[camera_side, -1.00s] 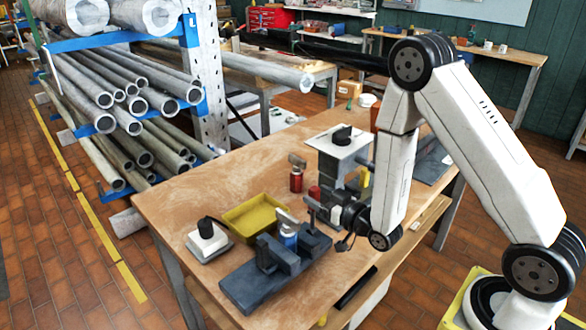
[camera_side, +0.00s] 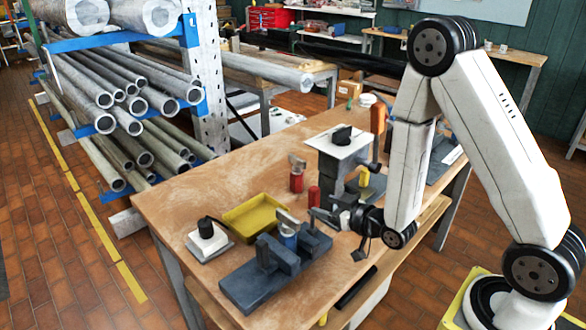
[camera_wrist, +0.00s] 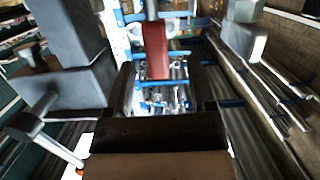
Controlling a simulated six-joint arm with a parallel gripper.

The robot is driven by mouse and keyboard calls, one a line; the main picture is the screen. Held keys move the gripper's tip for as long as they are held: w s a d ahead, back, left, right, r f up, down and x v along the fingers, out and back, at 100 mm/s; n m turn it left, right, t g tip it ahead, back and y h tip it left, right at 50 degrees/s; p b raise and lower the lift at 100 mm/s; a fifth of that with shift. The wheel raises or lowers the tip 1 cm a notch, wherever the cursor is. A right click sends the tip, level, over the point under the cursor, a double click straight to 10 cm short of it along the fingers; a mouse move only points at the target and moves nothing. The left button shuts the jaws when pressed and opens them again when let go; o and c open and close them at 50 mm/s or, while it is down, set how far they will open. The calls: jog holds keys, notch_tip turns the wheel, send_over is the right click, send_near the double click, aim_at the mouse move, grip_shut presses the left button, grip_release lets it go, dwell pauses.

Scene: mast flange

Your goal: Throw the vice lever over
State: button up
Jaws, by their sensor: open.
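A red upright handle (camera_side: 313,195) stands just behind my gripper (camera_side: 318,214). In the wrist view this handle (camera_wrist: 155,48) is on a grey rod, seen between my open fingers (camera_wrist: 163,82) and beyond them. I cannot tell whether it touches them. Its foot is hidden in the side view. A second handle, orange (camera_side: 378,118), stands upright beside the grey pillar (camera_side: 332,172); I cannot tell which is the vice's lever.
The bench's left part is clear.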

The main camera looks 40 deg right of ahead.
jog(key=shift+a+f+g, duration=0.15)
jog(key=shift+f+g, duration=0.05)
jog(key=shift+g, duration=0.7)
jog(key=shift+s+a+r+g, duration=1.25)
jog(key=shift+s+r+g, duration=0.4)
jog(key=shift+s+g, duration=3.9)
jog(key=n+g, duration=0.3)
jog(key=n, duration=1.4)
send_over(263, 241)
jog(key=shift+s+d+f+t, duration=0.1)
jog(key=shift+d+f+t, duration=0.15)
jog(key=shift+f, duration=0.15)
jog(key=shift+a+f+n, duration=0.2)
jog(key=shift+f+n, duration=0.1)
jog(key=shift+n, duration=0.2)
notch_tip(263, 241, down, 7)
jog(key=shift+f, duration=0.1)
jog(key=shift+a, duration=1.8)
